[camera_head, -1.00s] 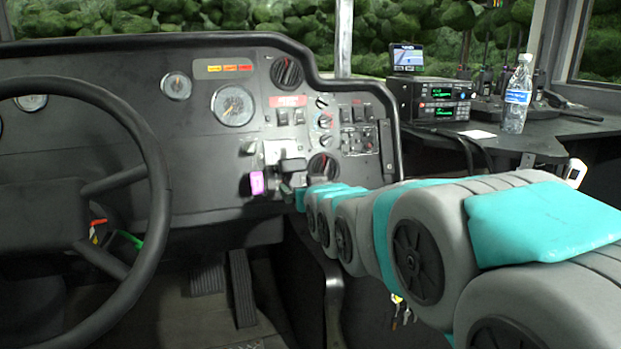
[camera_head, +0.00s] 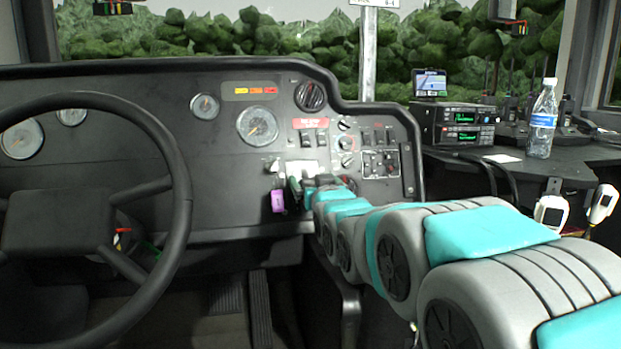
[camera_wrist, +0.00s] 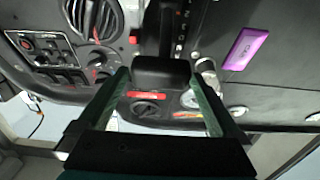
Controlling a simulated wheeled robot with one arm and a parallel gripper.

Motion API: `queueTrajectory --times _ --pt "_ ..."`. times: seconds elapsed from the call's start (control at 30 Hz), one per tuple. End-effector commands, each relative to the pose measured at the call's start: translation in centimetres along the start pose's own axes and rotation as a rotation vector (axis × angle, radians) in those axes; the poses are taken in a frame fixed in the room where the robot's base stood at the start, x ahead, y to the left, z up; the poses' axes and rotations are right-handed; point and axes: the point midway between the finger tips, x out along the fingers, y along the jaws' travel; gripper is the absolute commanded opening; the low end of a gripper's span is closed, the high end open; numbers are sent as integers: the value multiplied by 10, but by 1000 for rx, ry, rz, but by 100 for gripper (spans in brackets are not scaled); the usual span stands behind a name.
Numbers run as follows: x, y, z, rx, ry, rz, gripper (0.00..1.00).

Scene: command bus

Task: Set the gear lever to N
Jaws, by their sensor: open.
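The gear lever's black knob (camera_wrist: 163,70) shows in the wrist view, at the end of a dark slotted gear panel (camera_wrist: 179,28) with small marks too small to read. My gripper (camera_wrist: 160,78) is open, with one green finger on each side of the knob. I cannot tell whether either finger touches it. In the head view my gripper (camera_head: 297,187) is at the dashboard, right of a purple tag (camera_head: 278,201), and largely hides the lever. The lever's position along the marks cannot be read.
The steering wheel (camera_head: 178,225) stands to the left. The purple tag also shows in the wrist view (camera_wrist: 244,55), beside the panel. A radio (camera_head: 455,123) and bottle (camera_head: 543,120) stand on the right shelf.

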Motion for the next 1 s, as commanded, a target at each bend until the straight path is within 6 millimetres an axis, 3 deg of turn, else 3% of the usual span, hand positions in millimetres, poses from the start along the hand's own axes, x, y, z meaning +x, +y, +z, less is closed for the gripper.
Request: queueTrajectory --times 0.3,0.6,1.0 --pt "34 0 0 0 2 0 100" --pt "36 0 -1 0 2 0 100" --pt "36 0 -1 0 1 0 56"
